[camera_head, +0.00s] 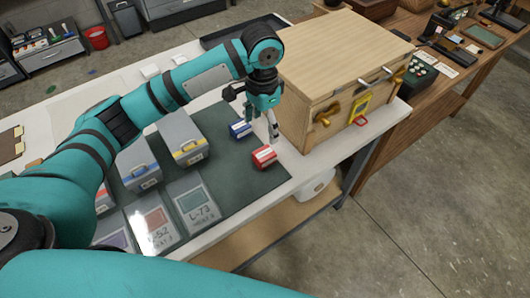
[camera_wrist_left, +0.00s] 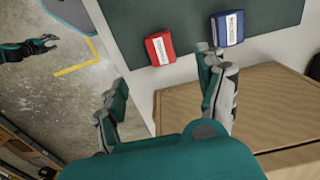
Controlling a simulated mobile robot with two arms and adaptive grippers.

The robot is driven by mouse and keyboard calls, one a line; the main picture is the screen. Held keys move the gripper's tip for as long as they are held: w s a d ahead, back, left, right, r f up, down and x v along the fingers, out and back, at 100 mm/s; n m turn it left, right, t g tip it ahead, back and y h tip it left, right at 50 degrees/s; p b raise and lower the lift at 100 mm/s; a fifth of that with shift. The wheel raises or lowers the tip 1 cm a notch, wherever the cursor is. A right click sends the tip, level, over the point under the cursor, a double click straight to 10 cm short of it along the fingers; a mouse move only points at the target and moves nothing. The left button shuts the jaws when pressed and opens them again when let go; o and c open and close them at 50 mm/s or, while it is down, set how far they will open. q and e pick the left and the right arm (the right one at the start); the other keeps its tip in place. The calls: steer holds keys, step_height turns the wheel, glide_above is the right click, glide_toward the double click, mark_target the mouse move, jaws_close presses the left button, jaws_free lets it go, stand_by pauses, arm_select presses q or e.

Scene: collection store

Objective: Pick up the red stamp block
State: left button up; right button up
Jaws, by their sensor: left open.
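The red stamp block (camera_head: 264,156), with a white label, lies on the dark green mat (camera_head: 246,180) near the table's front edge. It also shows in the left wrist view (camera_wrist_left: 159,49), ahead of the fingers and between their lines. The blue stamp block (camera_head: 240,129) lies behind it; in the left wrist view the blue block (camera_wrist_left: 227,28) is just beyond the right fingertip. My left gripper (camera_head: 258,126) is open and empty above the mat, close to both blocks and left of the wooden chest. Its spread fingers show in the left wrist view (camera_wrist_left: 160,73).
A wooden chest (camera_head: 345,58) with brass fittings stands right of the blocks. Grey boxes (camera_head: 182,137) and labelled cards (camera_head: 194,203) lie left on the mat. A dark tray (camera_head: 246,32) is behind. The floor in front of the table is clear.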

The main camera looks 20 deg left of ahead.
arm_select(q)
steer(key=p, duration=0.1)
glide_above(264, 153)
step_height(264, 153, down, 6)
steer(key=shift+s+a+r, duration=0.1)
step_height(264, 153, down, 2)
steer(key=shift+f, duration=0.1)
steer(key=shift+f+p, duration=0.25)
steer(key=shift+p, duration=0.15)
step_height(264, 153, down, 4)
steer(key=shift+r+p, duration=0.1)
steer(key=shift+p, duration=0.6)
steer(key=shift+f, duration=0.45)
steer(key=c, duration=1.3)
arm_select(e)
steer(key=r, duration=0.3)
steer(key=shift+w+r, duration=0.2)
steer(key=shift+r, duration=0.1)
arm_select(q)
steer(key=shift+r, duration=0.1)
